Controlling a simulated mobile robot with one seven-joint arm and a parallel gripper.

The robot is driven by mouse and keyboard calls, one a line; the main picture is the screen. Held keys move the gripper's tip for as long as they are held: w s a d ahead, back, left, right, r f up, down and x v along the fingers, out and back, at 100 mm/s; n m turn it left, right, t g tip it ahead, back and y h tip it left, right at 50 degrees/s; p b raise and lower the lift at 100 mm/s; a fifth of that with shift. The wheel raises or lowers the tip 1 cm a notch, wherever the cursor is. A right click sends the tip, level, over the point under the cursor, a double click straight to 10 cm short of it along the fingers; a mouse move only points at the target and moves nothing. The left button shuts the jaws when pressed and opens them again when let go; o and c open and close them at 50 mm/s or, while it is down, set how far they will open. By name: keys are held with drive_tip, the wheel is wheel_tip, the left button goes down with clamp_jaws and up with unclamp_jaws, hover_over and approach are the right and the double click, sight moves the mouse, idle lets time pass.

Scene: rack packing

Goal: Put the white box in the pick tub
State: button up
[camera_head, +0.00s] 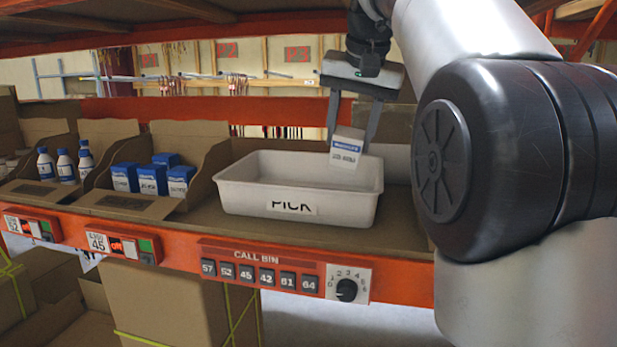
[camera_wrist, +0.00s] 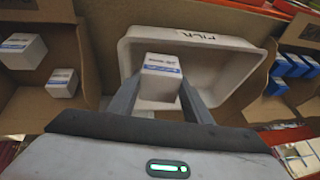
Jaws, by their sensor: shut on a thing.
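The white box (camera_head: 346,147) with a blue band and print is held between the two fingers of my gripper (camera_head: 352,125), slightly tilted. In the head view it shows above the right part of the white pick tub (camera_head: 245,196), which is labelled PICK on its front. In the wrist view the white box (camera_wrist: 162,72) sits between the fingertips of my gripper (camera_wrist: 160,95), with the tub (camera_wrist: 225,52) behind and below it. The part of the tub floor that I can see looks empty. The box seems clear of the tub walls.
Left of the tub, a cardboard bin (camera_head: 128,203) holds several blue boxes (camera_head: 140,178), and another holds white bottles (camera_head: 65,166). In the wrist view, white boxes (camera_wrist: 22,50) stand in a bin at left. An orange shelf rail (camera_head: 190,250) runs along the front.

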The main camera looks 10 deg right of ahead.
drive_tip(key=x, duration=0.3)
drive_tip(key=s+b+x, duration=0.1)
drive_tip(key=x, duration=0.3)
drive_tip(key=s+f+b+x, duration=0.1)
drive_tip(key=x, duration=0.3)
drive_tip(key=shift+a, duration=0.4)
drive_tip(key=shift+w+r+g+p, duration=0.3)
drive_tip(key=shift+r+p, duration=0.2)
drive_tip(key=shift+p, duration=0.3)
drive_tip(key=g+p, duration=0.1)
drive_tip(key=p, duration=0.1)
drive_tip(key=w+g+p, duration=0.1)
drive_tip(key=shift+a+g+h+p, duration=0.15)
drive_tip(key=shift+g+h+p, duration=0.2)
drive_tip(key=shift+g+h, duration=0.05)
drive_tip(key=shift+f, duration=0.9)
drive_tip(key=shift+f, duration=0.15)
drive_tip(key=o, duration=1.2)
